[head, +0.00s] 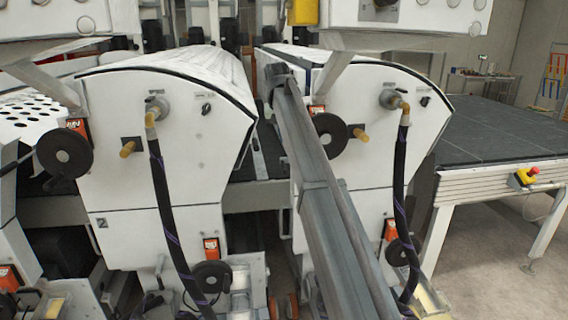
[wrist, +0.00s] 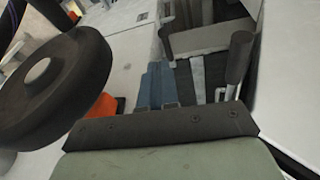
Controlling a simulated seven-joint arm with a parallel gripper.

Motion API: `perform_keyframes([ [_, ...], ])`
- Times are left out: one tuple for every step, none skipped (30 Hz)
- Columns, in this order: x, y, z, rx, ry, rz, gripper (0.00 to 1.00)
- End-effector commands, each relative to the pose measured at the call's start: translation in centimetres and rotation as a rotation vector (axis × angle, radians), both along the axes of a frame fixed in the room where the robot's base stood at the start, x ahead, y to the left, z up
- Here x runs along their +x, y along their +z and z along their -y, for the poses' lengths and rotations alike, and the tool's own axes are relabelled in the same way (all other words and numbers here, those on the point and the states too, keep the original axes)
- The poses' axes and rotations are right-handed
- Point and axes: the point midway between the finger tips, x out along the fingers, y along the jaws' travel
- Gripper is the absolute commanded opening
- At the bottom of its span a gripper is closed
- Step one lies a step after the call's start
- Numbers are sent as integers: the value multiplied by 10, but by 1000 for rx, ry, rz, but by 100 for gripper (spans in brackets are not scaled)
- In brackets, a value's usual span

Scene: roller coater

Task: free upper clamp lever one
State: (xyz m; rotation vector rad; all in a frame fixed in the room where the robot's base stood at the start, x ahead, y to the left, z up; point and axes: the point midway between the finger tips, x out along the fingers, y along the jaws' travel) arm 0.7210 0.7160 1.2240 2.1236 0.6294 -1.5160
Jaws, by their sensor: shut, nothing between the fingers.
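My gripper (wrist: 160,84) shows in the wrist view as two blue-grey fingers side by side beyond a dark screwed plate. They are shut and empty, over the gap between the machine housings. A dark rounded handle (wrist: 239,58), which looks like a clamp lever, stands upright to the right of the fingers and apart from them. In the head view my arm reaches up to the left edge of the right roller unit (head: 365,100). The fingertips and the lever cannot be made out there.
A black handwheel (wrist: 55,85) is close on the left in the wrist view. In the head view the right unit carries a handwheel (head: 331,134) and a black hose (head: 399,190). The left roller unit (head: 180,180) stands across a narrow gap. A dark-topped table (head: 500,130) is at right.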

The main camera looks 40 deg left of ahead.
Motion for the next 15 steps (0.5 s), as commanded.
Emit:
perform_keyframes([
  [6,6,-7,6,31,-9,0],
  [7,9,-8,7,49,-14,0],
  [8,11,-11,11,70,-19,0],
  [8,13,-12,12,82,-23,0],
  [9,14,-13,14,92,-25,0],
  [9,15,-14,15,104,-27,0],
  [9,16,-15,17,110,-29,0],
  [9,16,-15,17,114,-31,0],
  [9,16,-15,18,117,-31,0],
  [9,16,-15,18,118,-32,0],
  [9,16,-15,18,119,-31,0],
  [9,16,-15,18,119,-32,0],
  [9,16,-15,18,119,-32,0],
  [9,16,-15,18,118,-32,0],
  [9,16,-15,18,118,-32,0],
])
